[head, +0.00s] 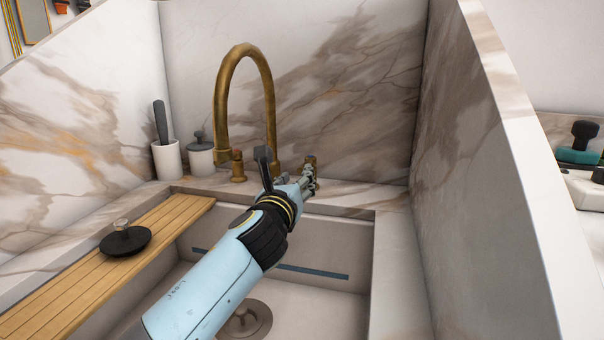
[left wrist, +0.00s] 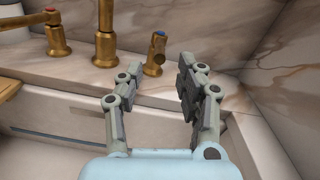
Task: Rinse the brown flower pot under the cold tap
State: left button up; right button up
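The brass tap (head: 266,85) stands behind the sink (head: 325,232), its spout arching to the left. In the left wrist view, the right-hand brass handle (left wrist: 155,55) has a blue mark on top. This handle also shows in the head view (head: 310,160), partly behind my left gripper (head: 303,182). My left gripper is open and empty, its fingers spread apart in the left wrist view (left wrist: 160,80), short of the blue-marked handle. I see no water from the spout. I cannot make out a brown flower pot in either view. My right gripper is out of view.
A slatted wooden board (head: 110,262) spans the sink's left side with a black round plug (head: 125,241) on it. A white cup (head: 167,160) and a lidded jar (head: 201,157) stand behind. Marble walls (head: 470,150) enclose the sink. The drain (head: 247,318) shows below my arm.

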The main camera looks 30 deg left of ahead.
aim_at(299, 173)
pick_arm(q)
jog(key=b+x, duration=0.1)
jog(key=x, duration=0.5)
jog(key=shift+f, duration=0.1)
jog(key=shift+s, duration=0.1)
grip_shut()
